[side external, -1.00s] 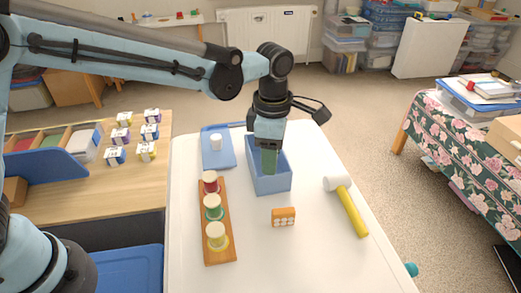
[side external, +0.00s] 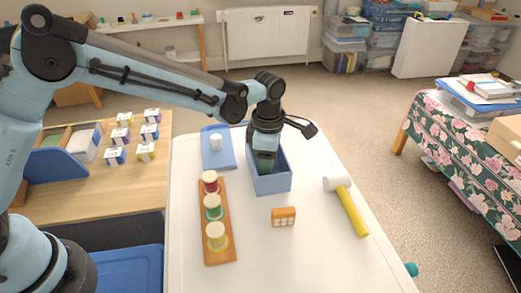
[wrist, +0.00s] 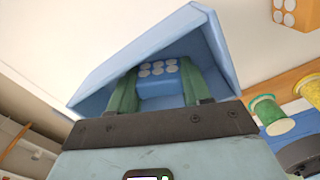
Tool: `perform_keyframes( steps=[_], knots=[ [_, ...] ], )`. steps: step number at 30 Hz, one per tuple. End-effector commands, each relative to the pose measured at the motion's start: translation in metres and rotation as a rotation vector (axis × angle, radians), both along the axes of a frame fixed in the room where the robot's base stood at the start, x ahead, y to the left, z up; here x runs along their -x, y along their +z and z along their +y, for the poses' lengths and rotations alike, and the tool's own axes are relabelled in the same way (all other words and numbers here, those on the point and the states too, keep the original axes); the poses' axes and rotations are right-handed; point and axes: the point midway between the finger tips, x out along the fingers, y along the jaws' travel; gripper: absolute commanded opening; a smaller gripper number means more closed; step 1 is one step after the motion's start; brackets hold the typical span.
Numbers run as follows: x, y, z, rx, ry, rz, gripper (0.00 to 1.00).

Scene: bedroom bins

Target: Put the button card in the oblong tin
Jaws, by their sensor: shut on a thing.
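The oblong tin (side external: 273,184) is a blue open box on the white table in the side external view. Its wall (wrist: 120,75) surrounds the fingers in the wrist view. My gripper (side external: 266,168) points down inside the tin. In the wrist view its green fingers (wrist: 158,92) are shut on a blue button card (wrist: 160,86) with rows of white buttons. The held card is hidden by the tin in the side view, and I cannot tell if it touches the tin's floor.
A wooden rack (side external: 220,248) with three thread spools stands left of the tin. A blue tray (side external: 213,159) with a white cylinder lies behind it. A mallet (side external: 351,212) with a yellow handle lies at the right. The table's front is clear.

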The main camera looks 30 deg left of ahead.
Motion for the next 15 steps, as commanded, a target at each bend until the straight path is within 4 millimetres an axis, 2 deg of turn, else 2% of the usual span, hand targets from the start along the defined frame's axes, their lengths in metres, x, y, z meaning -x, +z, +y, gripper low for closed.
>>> perform_keyframes(
  steps=[3,4,9,15],
  knots=[
    [0.0,-0.0026,-0.0001,0.0,0.0,0.0,0.19],
    [-0.0001,-0.003,-0.0001,0.0,0.0,0.0,0.5],
    [0.0,-0.0025,-0.0001,0.0,0.0,0.0,0.74],
    [0.0,-0.0024,-0.0001,0.0,0.0,0.0,0.74]
  ],
)
